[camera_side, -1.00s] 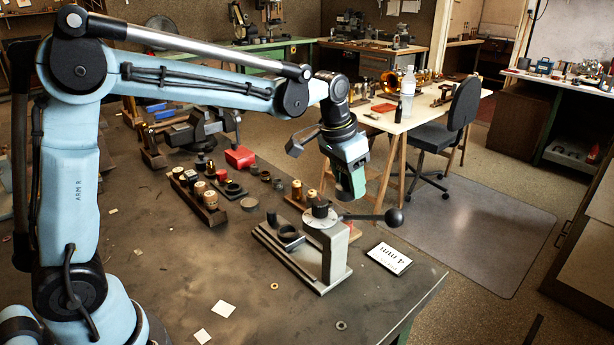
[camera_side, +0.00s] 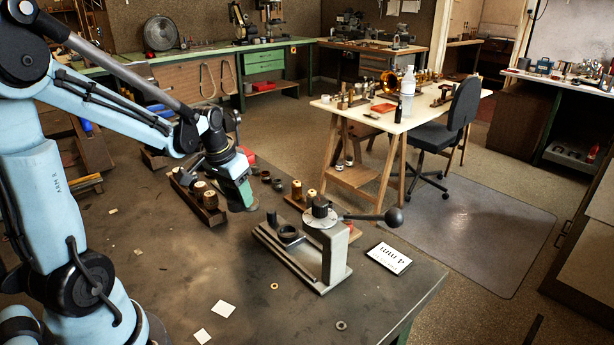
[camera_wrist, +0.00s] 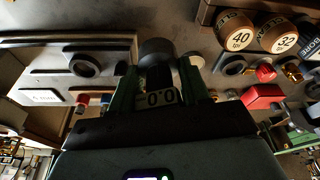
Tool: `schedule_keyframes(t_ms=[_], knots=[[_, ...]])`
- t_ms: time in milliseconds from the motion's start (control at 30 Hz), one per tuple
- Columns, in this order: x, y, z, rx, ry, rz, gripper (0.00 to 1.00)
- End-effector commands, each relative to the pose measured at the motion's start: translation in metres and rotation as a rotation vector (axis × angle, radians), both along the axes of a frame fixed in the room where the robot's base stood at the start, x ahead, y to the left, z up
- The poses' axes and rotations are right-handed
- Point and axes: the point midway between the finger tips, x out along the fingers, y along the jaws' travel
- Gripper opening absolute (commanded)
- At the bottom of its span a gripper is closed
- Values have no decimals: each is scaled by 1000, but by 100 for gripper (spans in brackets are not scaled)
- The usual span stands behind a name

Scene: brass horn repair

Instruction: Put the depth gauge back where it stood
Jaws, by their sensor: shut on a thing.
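My gripper (camera_side: 240,200) is low over the bench, between the wooden block of labelled plugs and the grey lever fixture. In the wrist view, its two green fingers (camera_wrist: 160,92) are shut on the depth gauge (camera_wrist: 157,98), a dark piece with a pale panel reading about 0.0. A dark round part (camera_wrist: 157,50) shows just beyond the fingers and seems to belong to the gauge. In the side view the gauge is mostly hidden by the gripper, and I cannot tell whether it touches the bench.
The grey fixture (camera_side: 333,262) with a black-knobbed lever (camera_side: 394,217) stands right of my gripper. A "4 mm" card (camera_side: 389,258) lies near the edge. The wooden block (camera_side: 199,203) is close on the left. Small dark rings and a red box (camera_wrist: 262,96) are nearby. The front bench is mostly clear.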

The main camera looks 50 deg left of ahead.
Motion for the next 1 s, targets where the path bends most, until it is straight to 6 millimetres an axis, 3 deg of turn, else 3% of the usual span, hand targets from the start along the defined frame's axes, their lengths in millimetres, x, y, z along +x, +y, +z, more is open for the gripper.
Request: schedule_keyframes(t_ms=[100,233,667,1000], knots=[[-18,12,-6,0,-1,41,2],[-27,16,-10,0,-1,58,2],[-29,17,-11,1,-1,61,2],[-28,17,-33,1,-1,61,2]])
